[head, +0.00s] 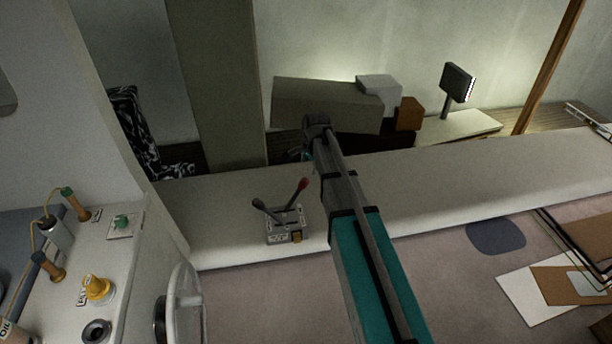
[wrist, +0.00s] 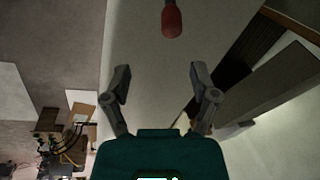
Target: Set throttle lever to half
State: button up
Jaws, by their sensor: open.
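A throttle unit sits on the pale ledge, with a grey base (head: 287,226) and two levers. One lever has a dark knob (head: 257,203) and leans left. The other has a red knob (head: 303,184) and leans right. In the wrist view the red knob (wrist: 172,24) shows at the top, ahead of the fingers and apart from them. My gripper (wrist: 164,82) is open and empty, its two fingers spread. In the head view my gripper (head: 306,155) is above the ledge, just beyond the red knob in the picture, partly hidden by my arm.
The pale ledge (head: 430,190) runs across the view. A white console (head: 125,260) with knobs and a yellow switch (head: 97,288) stands at left, with a wheel (head: 183,305) at its side. Boxes (head: 378,92) and a lamp (head: 458,82) stand behind the ledge.

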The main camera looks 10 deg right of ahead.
aim_at(305, 180)
jog(key=shift+w+r+m, duration=0.45)
jog(key=shift+w+m, duration=0.05)
jog(key=shift+w, duration=0.3)
jog(key=shift+f, duration=0.1)
jog(key=b+x, duration=1.3)
jog(key=shift+w+f, duration=0.1)
jog(key=shift+f, duration=0.2)
dwell(0.3)
grip_shut()
dwell(0.5)
